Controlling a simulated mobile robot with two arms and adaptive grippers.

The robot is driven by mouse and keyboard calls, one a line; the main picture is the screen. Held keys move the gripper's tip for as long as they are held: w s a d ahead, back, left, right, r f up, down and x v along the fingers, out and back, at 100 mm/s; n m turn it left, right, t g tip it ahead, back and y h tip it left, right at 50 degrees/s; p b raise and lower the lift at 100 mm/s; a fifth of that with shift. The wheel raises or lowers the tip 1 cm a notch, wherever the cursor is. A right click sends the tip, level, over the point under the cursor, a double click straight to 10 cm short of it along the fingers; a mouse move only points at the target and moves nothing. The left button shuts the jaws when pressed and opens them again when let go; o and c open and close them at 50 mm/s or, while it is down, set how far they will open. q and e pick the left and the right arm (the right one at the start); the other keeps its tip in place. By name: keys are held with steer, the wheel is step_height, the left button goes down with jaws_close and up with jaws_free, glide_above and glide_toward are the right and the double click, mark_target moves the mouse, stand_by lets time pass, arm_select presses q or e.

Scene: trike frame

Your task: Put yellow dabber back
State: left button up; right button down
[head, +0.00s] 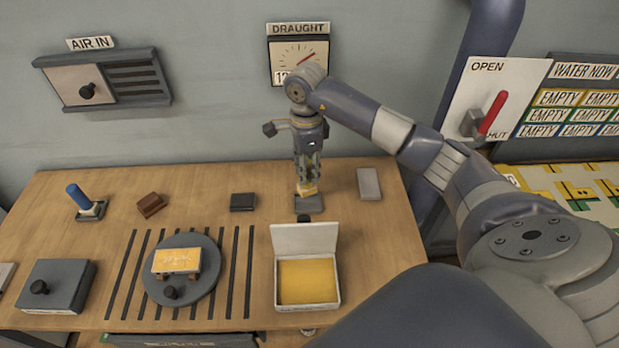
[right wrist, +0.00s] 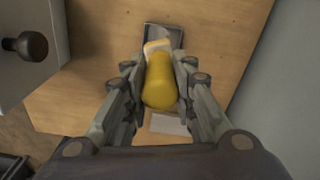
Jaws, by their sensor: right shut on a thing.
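The yellow dabber (right wrist: 160,84) shows in the right wrist view as a rounded yellow handle with a pale and yellow block at its lower end. My right gripper (right wrist: 158,80) is shut on its handle. In the head view my right gripper (head: 307,170) points down at the back right of the table, with the dabber's block (head: 306,188) under its fingers. The block is right over a dark grey holder (head: 309,205); I cannot tell whether it touches. The holder also shows in the right wrist view (right wrist: 175,32). My left gripper is not in view.
A blue dabber (head: 78,198) stands in its holder at the left. An open white box with a yellow pad (head: 308,282) is in front of the gripper. A round plate (head: 206,280) bears a yellow piece. A grey block (head: 369,184) lies right of the holder.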

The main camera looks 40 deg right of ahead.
steer(key=shift+f, duration=0.85)
step_height(320, 180, down, 3)
steer(key=shift+s+r+p, duration=0.1)
steer(key=shift+p, duration=0.5)
steer(key=shift+f, duration=0.45)
steer(key=shift+d+f, duration=0.1)
steer(key=shift+f+b, duration=0.15)
steer(key=shift+b, duration=0.15)
steer(key=c, duration=1.3)
jaws_free()
steer(key=shift+c, duration=0.2)
